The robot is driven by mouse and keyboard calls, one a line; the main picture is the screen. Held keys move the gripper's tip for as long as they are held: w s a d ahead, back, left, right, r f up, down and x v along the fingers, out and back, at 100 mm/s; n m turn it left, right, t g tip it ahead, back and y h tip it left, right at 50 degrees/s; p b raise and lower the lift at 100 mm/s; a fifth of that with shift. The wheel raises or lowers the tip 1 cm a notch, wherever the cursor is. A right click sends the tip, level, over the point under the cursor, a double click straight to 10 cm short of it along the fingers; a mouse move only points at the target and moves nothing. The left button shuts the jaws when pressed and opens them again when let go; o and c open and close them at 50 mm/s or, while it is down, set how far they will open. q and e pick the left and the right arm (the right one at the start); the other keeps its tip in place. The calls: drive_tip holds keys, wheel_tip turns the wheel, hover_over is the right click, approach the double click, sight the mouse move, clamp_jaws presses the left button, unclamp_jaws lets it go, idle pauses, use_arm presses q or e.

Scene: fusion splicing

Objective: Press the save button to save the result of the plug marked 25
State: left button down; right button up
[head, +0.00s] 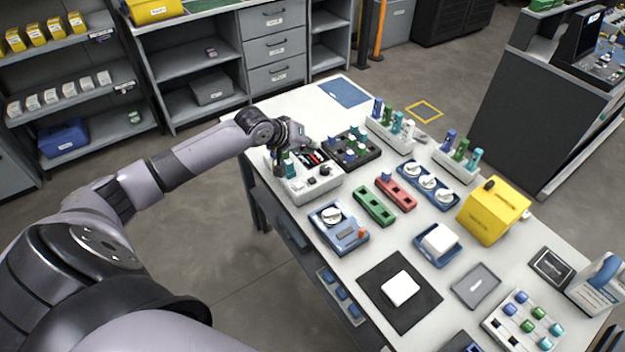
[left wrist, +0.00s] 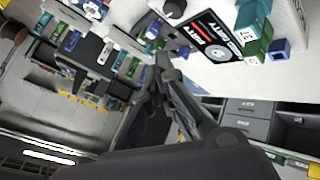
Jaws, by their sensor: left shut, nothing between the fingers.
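The white splicing device (head: 298,190) stands at the table's far left corner, with a dark panel (head: 312,157) and a black knob (head: 325,170) on top. In the left wrist view its black and red label panel (left wrist: 215,38) and a dark knob (left wrist: 174,8) show close up. My left gripper (left wrist: 163,62) is shut and empty, just over the device's edge. I cannot make out a plug marked 25 or a save label. My right gripper is out of view.
A dark tray (head: 352,148) with plugs sits just behind the device. A blue fixture (head: 338,232), a green block (head: 374,206) and a red block (head: 396,193) lie nearer. White plug racks (head: 390,137) stand at the back. The white tabletop has a clear strip at the far left.

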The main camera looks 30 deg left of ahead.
use_arm(q)
drive_tip(key=b, duration=0.7)
hover_over(309, 178)
wheel_tip(309, 178, down, 6)
drive_tip(key=shift+f, duration=0.1)
drive_tip(key=shift+f+b, duration=0.3)
drive_tip(key=shift+b, duration=0.05)
drive_tip(key=shift+f, duration=0.9)
drive_tip(key=shift+f, duration=0.15)
drive_tip(key=shift+f, duration=0.3)
